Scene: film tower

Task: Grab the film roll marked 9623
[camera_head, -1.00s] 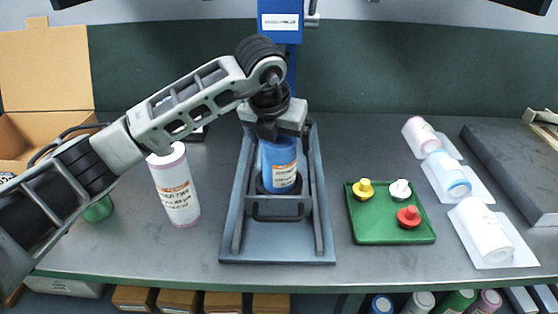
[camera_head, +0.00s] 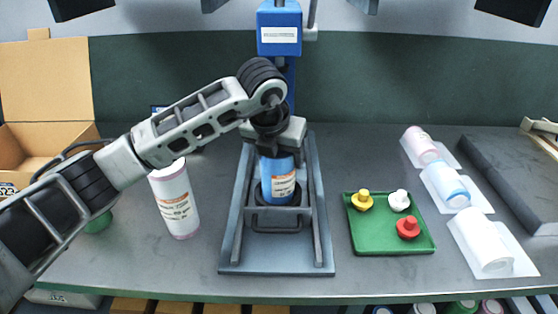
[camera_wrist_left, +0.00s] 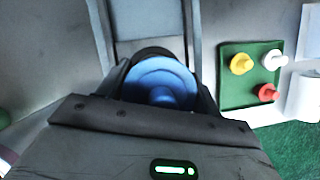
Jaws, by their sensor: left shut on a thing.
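My left gripper (camera_head: 279,150) is shut on the upper end of an upright blue film roll (camera_head: 278,186) with a white and orange label. The roll stands over the grey stand (camera_head: 277,268) at the middle of the table; I cannot tell whether it is lifted clear of its holder. The label's number is too small to read. In the left wrist view the blue roll's round top (camera_wrist_left: 160,82) sits between my fingers. A pink-white roll (camera_head: 175,200) with an orange label stands upright to the left. My right gripper is not in view.
A green tray (camera_head: 365,246) with yellow, white and red plugs lies right of the stand. Several rolls lie on white sheets (camera_head: 503,247) farther right, beside a dark slab (camera_head: 510,180). A cardboard box (camera_head: 45,85) is at the left. A blue column (camera_head: 279,35) rises behind the stand.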

